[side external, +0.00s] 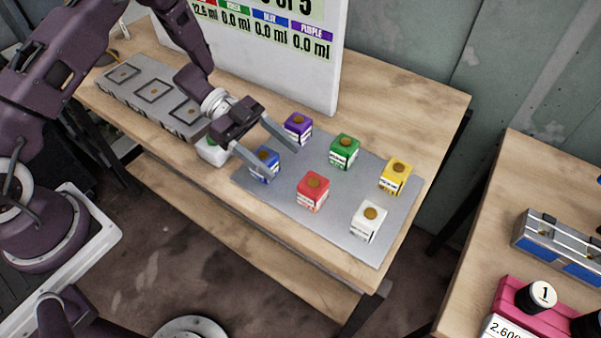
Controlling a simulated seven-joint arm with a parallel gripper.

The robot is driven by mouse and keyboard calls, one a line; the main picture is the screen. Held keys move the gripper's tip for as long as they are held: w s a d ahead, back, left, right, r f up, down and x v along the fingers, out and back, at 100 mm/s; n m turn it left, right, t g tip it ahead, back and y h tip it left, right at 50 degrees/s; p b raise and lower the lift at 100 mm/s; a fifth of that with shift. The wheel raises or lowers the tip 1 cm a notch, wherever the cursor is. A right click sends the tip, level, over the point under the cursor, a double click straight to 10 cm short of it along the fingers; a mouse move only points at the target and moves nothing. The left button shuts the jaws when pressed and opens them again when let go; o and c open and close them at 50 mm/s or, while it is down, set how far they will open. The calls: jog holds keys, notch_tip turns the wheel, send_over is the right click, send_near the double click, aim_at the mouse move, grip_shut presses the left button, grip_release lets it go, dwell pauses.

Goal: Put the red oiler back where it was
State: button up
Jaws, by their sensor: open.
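The red oiler (313,191) is a small red cube with a round brass top and a pale label. It stands upright on a grey plate (335,238) on the wooden table, in the plate's near middle. My gripper (282,162) is open, with its fingers pointing toward the plate, up and left of the red oiler in the picture. One finger overlaps the blue cube (264,168) and the other ends near the purple cube (298,130); I cannot tell whether either touches. Nothing shows held between the fingers.
Green (344,153), yellow (395,176) and white (369,223) cubes also stand on the plate. A white object (212,153) sits partly hidden beneath my gripper. A grey block with square outlines (150,92) lies at left. A display board (290,60) stands behind. The table's right end is clear.

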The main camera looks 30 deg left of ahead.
jog(key=shift+v, duration=1.15)
jog(key=w+a+r+n+t+y, duration=0.2)
jog(key=w+a+r+t+y, duration=0.1)
jog(key=w+r+t+y, duration=0.25)
jog(key=w+a+r+n+t+y, duration=0.2)
jog(key=w+r+n+t, duration=0.15)
jog(key=w+r, duration=0.45)
jog(key=s+a+r+n+t+y, duration=0.2)
jog(key=a+r+n+y, duration=0.15)
jog(key=r, duration=0.45)
jog(key=s+a+r+n+g+y, duration=0.1)
jog(key=s+a+r+n+y, duration=0.15)
jog(key=s, duration=0.35)
jog(key=s+a+r+n+y, duration=0.2)
jog(key=s+a+r+n, duration=0.1)
jog(key=s, duration=0.4)
jog(key=s+d+f+n+g+h, duration=0.1)
jog(key=s+d+g, duration=0.1)
jog(key=s, duration=0.8)
jog(key=s+d+f+n+g+h, duration=0.1)
jog(key=s+d+f+n+g, duration=0.1)
jog(key=s, duration=0.8)
jog(key=shift+s+d+f, duration=0.2)
jog(key=shift+d, duration=0.7)
jog(key=shift+n, duration=0.25)
